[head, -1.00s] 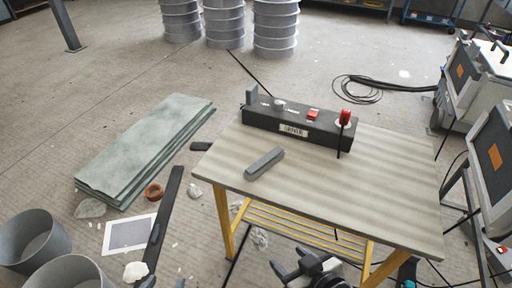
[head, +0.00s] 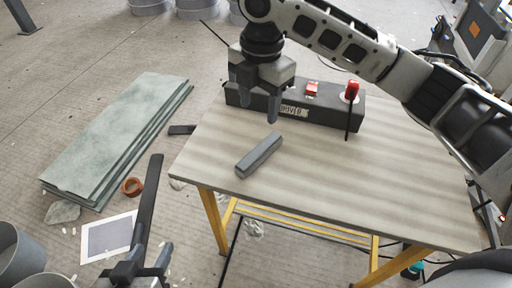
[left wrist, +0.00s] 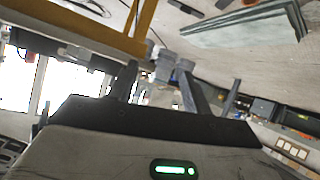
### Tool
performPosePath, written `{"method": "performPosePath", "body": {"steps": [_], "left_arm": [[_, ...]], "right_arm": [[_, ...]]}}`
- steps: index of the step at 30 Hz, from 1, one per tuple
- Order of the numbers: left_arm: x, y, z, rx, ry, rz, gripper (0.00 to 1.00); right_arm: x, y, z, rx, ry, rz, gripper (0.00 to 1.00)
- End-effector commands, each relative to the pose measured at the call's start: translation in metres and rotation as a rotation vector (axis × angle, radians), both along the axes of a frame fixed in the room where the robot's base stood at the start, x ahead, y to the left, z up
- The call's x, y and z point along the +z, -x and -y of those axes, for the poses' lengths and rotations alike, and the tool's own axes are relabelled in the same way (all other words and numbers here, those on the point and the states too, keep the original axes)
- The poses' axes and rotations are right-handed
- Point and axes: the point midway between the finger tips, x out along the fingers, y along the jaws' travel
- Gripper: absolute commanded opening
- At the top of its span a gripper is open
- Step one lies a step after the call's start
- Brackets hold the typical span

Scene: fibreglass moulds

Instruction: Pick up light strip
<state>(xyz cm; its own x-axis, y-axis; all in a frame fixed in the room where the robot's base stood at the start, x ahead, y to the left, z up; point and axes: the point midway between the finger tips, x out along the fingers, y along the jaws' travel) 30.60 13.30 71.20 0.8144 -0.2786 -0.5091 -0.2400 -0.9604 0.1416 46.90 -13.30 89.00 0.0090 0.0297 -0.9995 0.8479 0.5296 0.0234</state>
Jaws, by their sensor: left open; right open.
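A short grey bar (head: 259,155), the likely light strip, lies diagonally on the table (head: 330,185), left of its middle. My right gripper (head: 258,106) hangs fingers down above the table, near the dark box and beyond the bar. It is open and empty, apart from the bar. My left gripper (head: 151,254) is low at the bottom left of the head view, off the table, open and partly cut off.
A dark box (head: 335,119) with red parts stands along the table's back edge. Greenish slabs (head: 120,135) are stacked on the floor at left. A dark strip (head: 150,200) shows beside my left gripper. Yellow legs (head: 212,218) support the table.

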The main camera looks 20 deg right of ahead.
Motion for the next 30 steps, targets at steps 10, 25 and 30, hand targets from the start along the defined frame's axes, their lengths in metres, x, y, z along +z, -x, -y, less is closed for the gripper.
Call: {"method": "performPosePath", "body": {"steps": [10, 25, 30], "left_arm": [[-0.006, 0.001, 0.0, 0.001, 0.002, 0.005, 0.49], [-0.005, -0.001, 0.001, -0.001, 0.003, 0.026, 0.49], [-0.011, -0.001, 0.001, -0.002, 0.002, 0.025, 0.49]], "right_arm": [[-0.04, 0.0, 0.009, 0.026, 0.034, -0.017, 0.53], [-0.104, -0.002, 0.007, 0.025, 0.03, -0.011, 0.53], [-0.129, -0.009, 0.007, 0.024, 0.031, -0.013, 0.53]]}}
